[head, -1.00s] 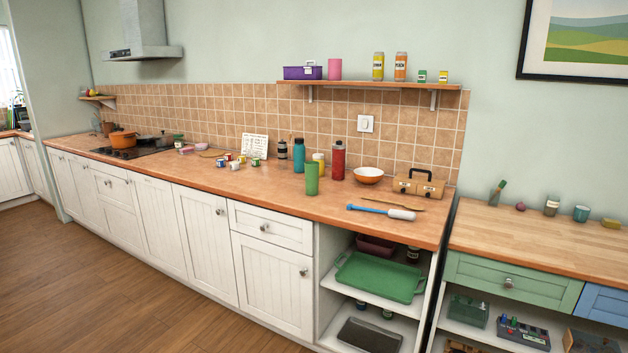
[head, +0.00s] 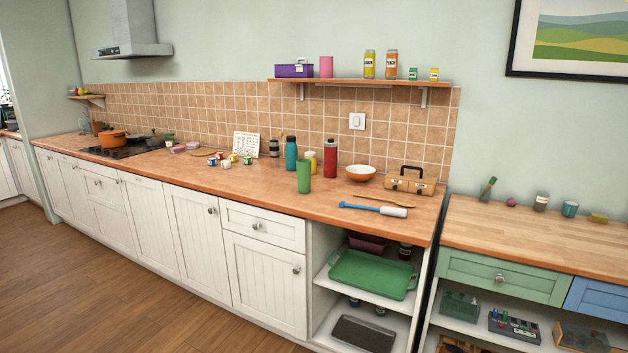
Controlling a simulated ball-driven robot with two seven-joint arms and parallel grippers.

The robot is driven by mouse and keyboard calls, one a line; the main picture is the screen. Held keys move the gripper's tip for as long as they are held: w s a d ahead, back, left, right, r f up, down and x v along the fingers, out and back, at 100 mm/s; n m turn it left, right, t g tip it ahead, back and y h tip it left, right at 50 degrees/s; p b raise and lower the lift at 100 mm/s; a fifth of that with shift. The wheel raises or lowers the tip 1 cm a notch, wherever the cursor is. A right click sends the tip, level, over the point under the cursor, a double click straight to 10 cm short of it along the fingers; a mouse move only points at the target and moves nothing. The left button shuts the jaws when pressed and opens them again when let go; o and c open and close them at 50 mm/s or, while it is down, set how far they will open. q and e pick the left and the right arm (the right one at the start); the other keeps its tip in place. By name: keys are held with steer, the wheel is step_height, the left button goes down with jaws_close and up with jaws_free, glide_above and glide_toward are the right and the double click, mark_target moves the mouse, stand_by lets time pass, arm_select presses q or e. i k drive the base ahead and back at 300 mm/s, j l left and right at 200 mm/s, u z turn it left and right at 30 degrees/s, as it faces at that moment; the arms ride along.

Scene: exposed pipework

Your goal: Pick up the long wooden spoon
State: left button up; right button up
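A thin, light-brown wooden utensil (head: 372,198), which looks like the long wooden spoon, lies on the counter (head: 270,198) near its right end. It is just behind a blue-handled tool with a white head (head: 390,211) and in front of a wooden box with a dark handle (head: 410,185). It is small here, and its bowl end is hard to make out. Neither of my grippers is in view.
A green cup (head: 303,176), a teal bottle (head: 291,154), a red bottle (head: 330,158) and an orange bowl (head: 360,173) stand left of the utensil. Open shelves with a green tray (head: 372,274) are below. A lower wooden worktop (head: 520,226) adjoins on the right. The wooden floor (head: 110,290) is clear.

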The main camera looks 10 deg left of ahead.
mark_target(403, 204)
steer(key=i+j, duration=1.15)
steer(key=i+z, duration=0.05)
steer(key=i, duration=0.05)
